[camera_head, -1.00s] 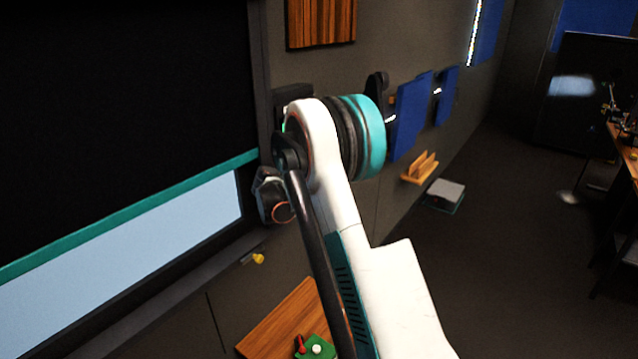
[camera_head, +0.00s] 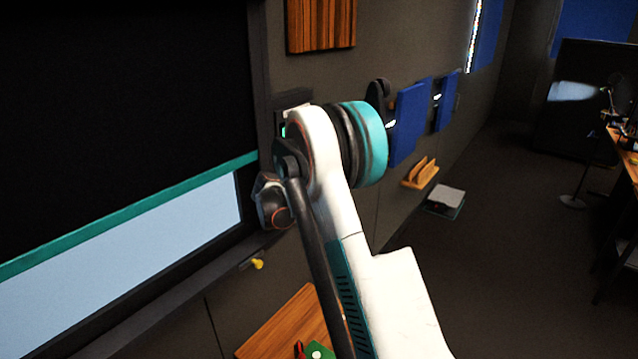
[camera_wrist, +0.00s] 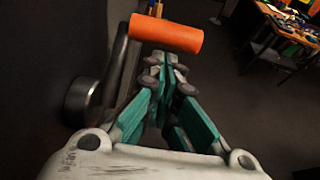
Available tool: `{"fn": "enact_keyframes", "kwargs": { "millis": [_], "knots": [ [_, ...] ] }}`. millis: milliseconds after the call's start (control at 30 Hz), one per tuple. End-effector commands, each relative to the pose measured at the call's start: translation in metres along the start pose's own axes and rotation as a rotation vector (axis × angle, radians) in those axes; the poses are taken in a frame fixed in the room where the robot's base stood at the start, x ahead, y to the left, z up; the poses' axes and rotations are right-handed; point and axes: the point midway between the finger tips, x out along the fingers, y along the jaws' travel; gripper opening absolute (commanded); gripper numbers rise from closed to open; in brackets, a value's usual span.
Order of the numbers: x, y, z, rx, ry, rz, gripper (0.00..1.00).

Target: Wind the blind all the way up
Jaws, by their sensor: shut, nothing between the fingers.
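The black blind (camera_head: 120,110) hangs over the window at the left of the head view. Its teal bottom bar (camera_head: 130,214) slants across, with a pale blue strip of pane (camera_head: 130,245) uncovered below. In the wrist view, a crank with an orange grip (camera_wrist: 166,33) on a dark bent arm (camera_wrist: 116,75) stands out from a dark round hub (camera_wrist: 80,102). My gripper (camera_wrist: 168,68) is shut and empty, its fingertips just below the orange grip in the picture. I cannot tell whether they touch it. In the head view my arm hides the crank and the fingers.
A wooden panel (camera_head: 321,22) and blue panels (camera_head: 408,122) are on the wall beyond my arm. A small wooden holder (camera_head: 420,174) sticks out from it. A wooden surface (camera_head: 285,325) lies below my arm. The floor (camera_head: 490,250) at the right is largely clear.

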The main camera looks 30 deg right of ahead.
Motion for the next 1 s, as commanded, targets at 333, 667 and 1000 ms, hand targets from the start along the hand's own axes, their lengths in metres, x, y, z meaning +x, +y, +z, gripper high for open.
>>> {"fn": "enact_keyframes", "kwargs": {
  "millis": [333,667,1000],
  "knots": [
    [-0.023,0.004,-0.029,-0.002,0.000,0.005,0.00],
    [-0.080,0.003,-0.027,-0.001,0.000,0.003,0.00],
    [-0.093,0.003,-0.028,0.000,0.001,0.001,0.00]
  ]
}}
